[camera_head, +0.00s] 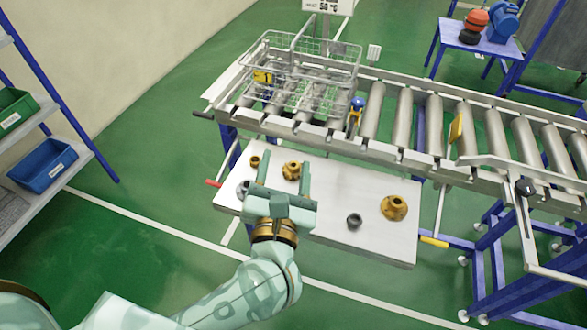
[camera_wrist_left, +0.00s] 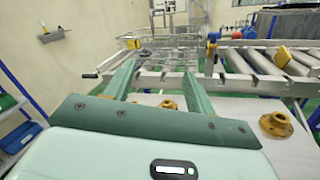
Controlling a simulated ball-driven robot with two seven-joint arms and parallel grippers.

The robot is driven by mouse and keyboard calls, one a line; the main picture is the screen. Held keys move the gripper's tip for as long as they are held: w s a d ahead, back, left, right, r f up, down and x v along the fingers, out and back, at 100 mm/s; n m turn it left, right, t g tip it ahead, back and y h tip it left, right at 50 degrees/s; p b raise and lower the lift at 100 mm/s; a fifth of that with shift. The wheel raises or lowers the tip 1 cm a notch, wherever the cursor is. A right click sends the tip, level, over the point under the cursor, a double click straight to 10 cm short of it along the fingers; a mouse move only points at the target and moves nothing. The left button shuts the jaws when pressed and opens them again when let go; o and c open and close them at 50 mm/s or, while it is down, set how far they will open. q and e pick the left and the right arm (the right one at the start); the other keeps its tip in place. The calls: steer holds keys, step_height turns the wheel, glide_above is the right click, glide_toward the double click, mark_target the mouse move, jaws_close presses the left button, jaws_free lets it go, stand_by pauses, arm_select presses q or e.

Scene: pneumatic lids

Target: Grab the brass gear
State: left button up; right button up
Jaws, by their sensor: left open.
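Brass-coloured parts lie on the white table (camera_head: 330,221). One flanged brass part (camera_head: 291,170) is between the fingertips of my left gripper (camera_head: 283,180); in the left wrist view (camera_wrist_left: 168,104) it shows beyond and between the fingers. A larger flanged brass part (camera_head: 394,207) lies at the right, also in the left wrist view (camera_wrist_left: 277,123). A small brass part (camera_head: 255,161) is at the table's back left. I cannot tell for sure which one is the gear. My left gripper is open, with nothing held. My right gripper is not in view.
A dark grey ring (camera_head: 354,220) lies right of my left gripper, and a grey part (camera_head: 243,188) lies left of it. A roller conveyor (camera_head: 405,110) with a wire basket (camera_head: 300,75) runs behind the table. The table's right front is clear.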

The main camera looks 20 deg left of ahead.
arm_select(q)
steer(key=f+n+g, duration=0.1)
steer(key=f, duration=0.2)
steer(key=f+n+g, duration=0.2)
steer(key=f, duration=0.1)
steer(key=f+n+g, duration=0.1)
steer(key=f+g, duration=0.1)
steer(key=f, duration=0.1)
steer(key=shift+s+d+n, duration=0.35)
steer(key=shift+s+n, duration=0.05)
steer(key=b, duration=0.2)
glide_toward(293, 165)
steer(key=x, duration=0.2)
steer(key=f+x, duration=0.1)
steer(key=x, duration=0.1)
steer(key=shift+a, duration=0.2)
steer(key=x, duration=0.2)
steer(key=b+x, duration=0.1)
steer(key=x, duration=0.3)
steer(key=shift+w+d+r, duration=0.2)
steer(key=shift+w+r, duration=0.1)
steer(key=shift+s+r, duration=0.1)
jaws_close()
